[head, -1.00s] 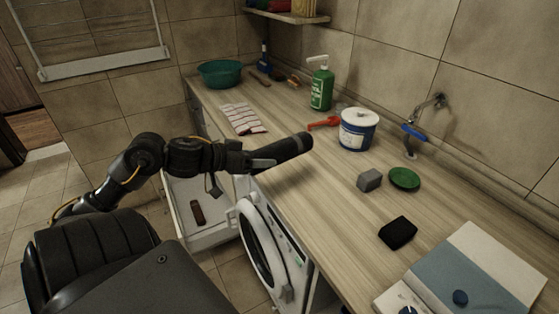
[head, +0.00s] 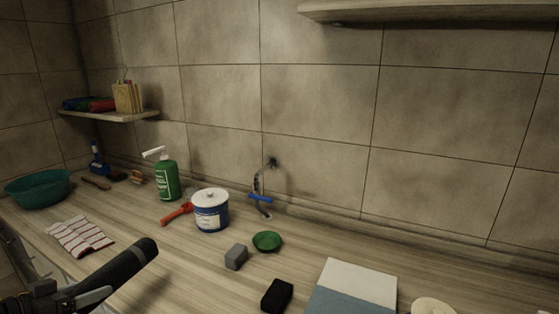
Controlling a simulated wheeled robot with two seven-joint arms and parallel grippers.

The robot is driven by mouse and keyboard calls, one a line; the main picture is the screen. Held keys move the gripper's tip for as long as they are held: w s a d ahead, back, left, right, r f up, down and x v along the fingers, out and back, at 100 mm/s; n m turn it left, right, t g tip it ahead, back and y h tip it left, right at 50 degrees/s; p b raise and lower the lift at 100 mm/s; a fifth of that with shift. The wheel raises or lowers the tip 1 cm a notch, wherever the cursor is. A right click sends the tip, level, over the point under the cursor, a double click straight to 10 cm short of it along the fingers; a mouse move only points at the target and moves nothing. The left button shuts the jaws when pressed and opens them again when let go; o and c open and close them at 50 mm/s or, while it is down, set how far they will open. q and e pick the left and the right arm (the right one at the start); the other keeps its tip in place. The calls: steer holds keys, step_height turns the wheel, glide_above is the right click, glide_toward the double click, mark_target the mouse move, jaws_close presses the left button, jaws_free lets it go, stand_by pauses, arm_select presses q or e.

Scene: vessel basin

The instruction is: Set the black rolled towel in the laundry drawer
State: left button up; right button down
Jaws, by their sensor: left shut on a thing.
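The black rolled towel (head: 128,266) is a dark cylinder at the lower left of the head view, slanting up to the right above the counter. My left gripper (head: 92,298) is shut on its lower end; the far end is free. The picture's bottom edge cuts off part of my gripper and arm. The open laundry drawer is out of the current view; a second ago it showed below the counter front, with a small brown thing inside. My right gripper is not in view.
On the wooden counter stand a teal basin (head: 40,188), a striped cloth (head: 80,237), a green pump bottle (head: 166,178), a blue-white tub (head: 211,212), a red scoop (head: 177,213), a grey block (head: 236,257), a green dish (head: 267,241) and a black block (head: 277,295). A small shelf (head: 110,116) hangs behind.

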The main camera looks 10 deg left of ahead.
arm_select(q)
steer(key=w+d+f+m+g+h, duration=0.1)
steer(key=d+f+m+h, duration=0.1)
steer(key=d, duration=0.6)
steer(key=w+d+f+m+g+h, duration=0.1)
steer(key=d+f+m+g+h, duration=0.1)
steer(key=d, duration=0.6)
steer(key=w+d+f+m+g+h, duration=0.2)
steer(key=d+m, duration=0.1)
steer(key=d, duration=0.4)
steer(key=shift+d+f+h, duration=0.1)
steer(key=shift+d+h, duration=0.3)
steer(key=shift+s, duration=0.1)
